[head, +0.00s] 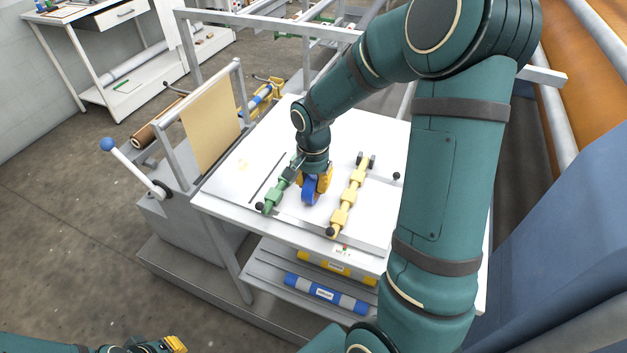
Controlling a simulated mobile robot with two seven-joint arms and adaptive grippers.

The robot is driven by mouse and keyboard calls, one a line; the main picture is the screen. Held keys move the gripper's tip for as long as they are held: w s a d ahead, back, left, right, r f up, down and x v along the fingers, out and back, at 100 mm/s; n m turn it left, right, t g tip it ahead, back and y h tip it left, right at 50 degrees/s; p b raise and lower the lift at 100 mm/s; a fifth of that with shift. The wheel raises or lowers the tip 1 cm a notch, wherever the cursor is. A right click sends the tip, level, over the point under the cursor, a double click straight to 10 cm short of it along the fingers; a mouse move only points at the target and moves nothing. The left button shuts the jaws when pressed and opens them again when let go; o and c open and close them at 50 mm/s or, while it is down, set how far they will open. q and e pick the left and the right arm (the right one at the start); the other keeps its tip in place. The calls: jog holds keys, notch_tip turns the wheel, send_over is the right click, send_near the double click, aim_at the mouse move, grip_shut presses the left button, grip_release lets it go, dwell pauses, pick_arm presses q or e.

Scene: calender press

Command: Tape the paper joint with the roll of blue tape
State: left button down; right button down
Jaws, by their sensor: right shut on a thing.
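The roll of blue tape (310,191) is held in my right gripper (320,183), whose yellow fingers are shut on it. The roll is low over the white table (232,203), between a green bar (273,197) and a yellow bar (347,201). I cannot tell whether it touches the surface. The paper joint cannot be made out; my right gripper and arm cover part of the table there. A tan paper sheet (209,123) hangs on the frame at the table's left. My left gripper (175,345) is at the bottom left edge, away from the table, its fingers partly cut off.
A lever with a blue knob (107,144) sticks out at the left. Yellow-grey and blue-grey rolls (325,293) lie on shelves below the table front. A workbench (82,22) stands at the back left. A blue panel (565,230) and orange roller (562,70) bound the right.

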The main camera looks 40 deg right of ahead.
aim_at(307, 191)
jog(key=shift+s+a, duration=0.2)
jog(key=shift+a, duration=0.2)
jog(key=shift+a, duration=0.1)
jog(key=shift+s+a+f+b, duration=0.1)
jog(key=shift+s+a+b, duration=0.15)
jog(key=shift+a+b, duration=0.15)
jog(key=shift+s+a, duration=0.1)
dwell(0.4)
jog(key=shift+s+a, duration=0.15)
jog(key=shift+a, duration=0.2)
jog(key=shift+a, duration=0.15)
